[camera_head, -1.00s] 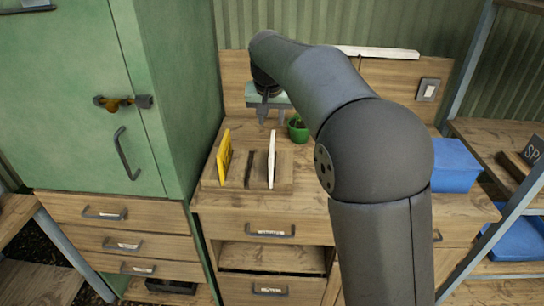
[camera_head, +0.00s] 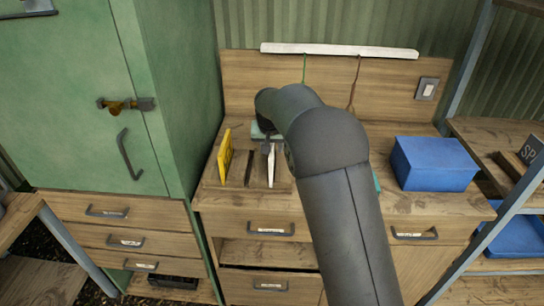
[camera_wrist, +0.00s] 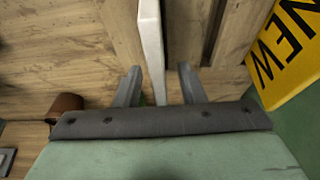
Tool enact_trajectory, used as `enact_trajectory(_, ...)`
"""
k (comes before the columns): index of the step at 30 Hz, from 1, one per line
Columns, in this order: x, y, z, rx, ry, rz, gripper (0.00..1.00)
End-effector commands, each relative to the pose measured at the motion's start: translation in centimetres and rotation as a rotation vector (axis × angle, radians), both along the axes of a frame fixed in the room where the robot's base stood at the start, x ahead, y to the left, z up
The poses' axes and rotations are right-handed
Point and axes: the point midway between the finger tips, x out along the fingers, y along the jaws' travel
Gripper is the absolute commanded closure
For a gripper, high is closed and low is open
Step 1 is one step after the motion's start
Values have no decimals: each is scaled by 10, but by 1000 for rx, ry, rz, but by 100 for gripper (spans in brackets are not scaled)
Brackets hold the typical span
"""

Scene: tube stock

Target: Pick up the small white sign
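The small white sign (camera_head: 271,168) stands upright, edge-on, in a slotted wooden holder (camera_head: 211,181) on the workbench. It also shows in the wrist view (camera_wrist: 152,45) as a thin white panel. My gripper (camera_wrist: 158,85) is open, with one finger on each side of the sign's edge and a gap visible on both sides. In the head view my gripper (camera_head: 268,145) is at the sign's upper part, and my arm covers the area to its right. A yellow sign (camera_head: 225,156) stands in the same holder to the left; its "NEW" lettering (camera_wrist: 290,40) shows in the wrist view.
A dark empty slot (camera_head: 250,167) lies between the two signs. A blue box (camera_head: 433,163) stands on the bench at right. A green cabinet (camera_head: 165,100) rises close on the left. Drawers (camera_head: 268,227) are below. A brown rounded object (camera_wrist: 65,104) shows in the wrist view.

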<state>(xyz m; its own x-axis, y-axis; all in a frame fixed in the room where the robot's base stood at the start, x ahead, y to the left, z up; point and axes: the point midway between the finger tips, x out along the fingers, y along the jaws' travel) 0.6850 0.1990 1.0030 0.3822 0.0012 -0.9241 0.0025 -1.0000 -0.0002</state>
Motion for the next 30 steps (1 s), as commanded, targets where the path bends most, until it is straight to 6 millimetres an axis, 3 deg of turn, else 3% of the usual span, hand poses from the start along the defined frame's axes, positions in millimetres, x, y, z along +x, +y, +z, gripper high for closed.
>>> enact_trajectory(6, 9, -1, -21, -1, 0, 0, 64)
enact_trajectory(30, 9, -1, -27, 0, -1, 0, 64)
